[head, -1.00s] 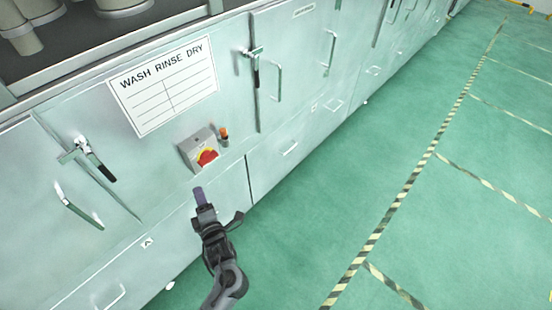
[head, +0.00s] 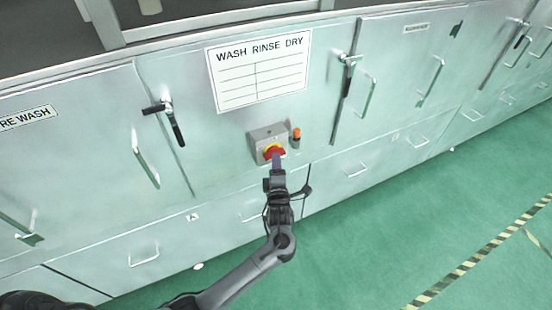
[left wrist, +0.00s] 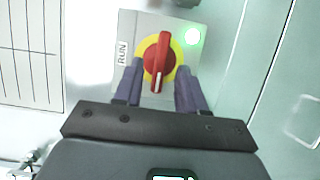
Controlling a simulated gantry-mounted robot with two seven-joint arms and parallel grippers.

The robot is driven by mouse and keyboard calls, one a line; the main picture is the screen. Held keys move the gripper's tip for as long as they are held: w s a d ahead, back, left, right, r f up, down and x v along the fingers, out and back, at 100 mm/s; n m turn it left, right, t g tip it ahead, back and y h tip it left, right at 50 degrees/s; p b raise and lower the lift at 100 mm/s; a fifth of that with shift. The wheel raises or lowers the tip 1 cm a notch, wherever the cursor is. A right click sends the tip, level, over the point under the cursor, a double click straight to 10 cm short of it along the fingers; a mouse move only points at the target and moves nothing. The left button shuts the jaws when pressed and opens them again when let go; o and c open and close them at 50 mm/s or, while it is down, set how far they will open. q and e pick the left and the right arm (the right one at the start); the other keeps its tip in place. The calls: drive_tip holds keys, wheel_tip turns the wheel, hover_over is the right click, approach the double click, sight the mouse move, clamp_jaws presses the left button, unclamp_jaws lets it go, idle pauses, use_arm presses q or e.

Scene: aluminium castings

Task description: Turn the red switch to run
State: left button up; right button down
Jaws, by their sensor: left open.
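The red switch (head: 274,152) sits on a yellow disc on a small grey box (head: 258,141) fixed to the machine front. In the left wrist view, the red switch (left wrist: 158,62) has its handle pointing down the picture, tilted slightly. The RUN label (left wrist: 123,53) is left of the yellow disc, and a lit green lamp (left wrist: 192,36) is at upper right. My left gripper (head: 277,162) is at the switch in the head view. In the left wrist view, its open fingers (left wrist: 160,88) stand on either side of the handle, with gaps visible. My right gripper is not in view.
Door latches (head: 171,116) and bar handles (head: 146,167) stick out from the panels. Green floor (head: 400,220) is open at lower right.

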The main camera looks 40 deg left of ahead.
sight(272, 151)
use_arm(q)
drive_tip(key=shift+x, duration=1.55)
drive_tip(key=shift+c, duration=0.3)
clamp_jaws()
